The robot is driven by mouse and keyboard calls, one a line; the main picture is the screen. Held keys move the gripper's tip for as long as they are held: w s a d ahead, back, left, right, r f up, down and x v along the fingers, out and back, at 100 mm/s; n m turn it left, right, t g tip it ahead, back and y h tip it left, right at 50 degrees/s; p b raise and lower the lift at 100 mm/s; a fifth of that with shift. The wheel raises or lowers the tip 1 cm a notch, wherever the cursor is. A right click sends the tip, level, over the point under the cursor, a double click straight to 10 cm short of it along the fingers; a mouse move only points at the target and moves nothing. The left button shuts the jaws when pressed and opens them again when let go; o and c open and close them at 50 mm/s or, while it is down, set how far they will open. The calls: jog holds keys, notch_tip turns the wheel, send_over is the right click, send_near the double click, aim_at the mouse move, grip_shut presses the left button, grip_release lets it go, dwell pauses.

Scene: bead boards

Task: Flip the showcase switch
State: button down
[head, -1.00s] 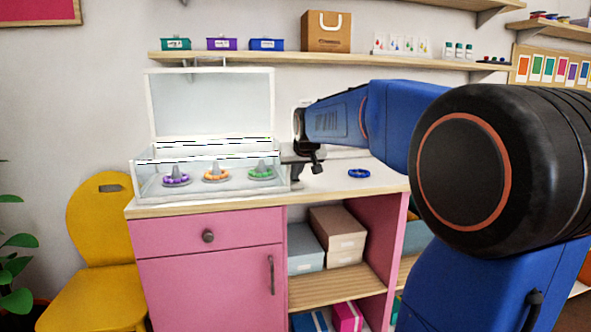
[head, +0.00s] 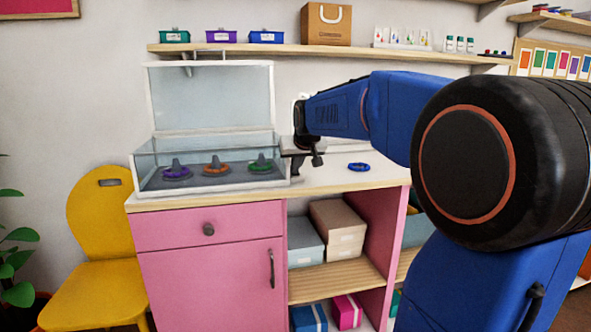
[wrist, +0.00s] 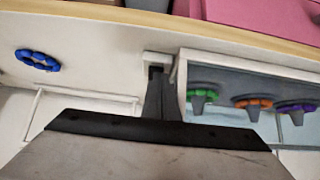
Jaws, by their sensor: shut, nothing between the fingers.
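The showcase (head: 209,187) is a glass box with a white frame and its lid raised, standing on the pink cabinet's top. Its inside is unlit and grey. It holds a purple, an orange and a green bead ring on small cones. My gripper (head: 297,168) is shut and empty, pointing down at the showcase's right side. In the wrist view, my gripper's tips (wrist: 156,72) are at a small white block beside the showcase wall, seemingly the switch (wrist: 158,57). The tips cover part of it, so its lever position and exact contact cannot be told.
A blue bead ring (head: 358,167) lies on the cabinet top (head: 385,178) to the right of my gripper. The raised lid (head: 211,97) stands at the back left. A wall shelf (head: 330,52) with small boxes and a paper bag runs above.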

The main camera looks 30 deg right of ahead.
jog(key=shift+r, duration=0.25)
jog(key=shift+r, duration=0.15)
jog(key=shift+r, duration=0.3)
jog(key=v, duration=1.2)
jog(key=shift+r, duration=0.25)
jog(key=shift+s, duration=0.15)
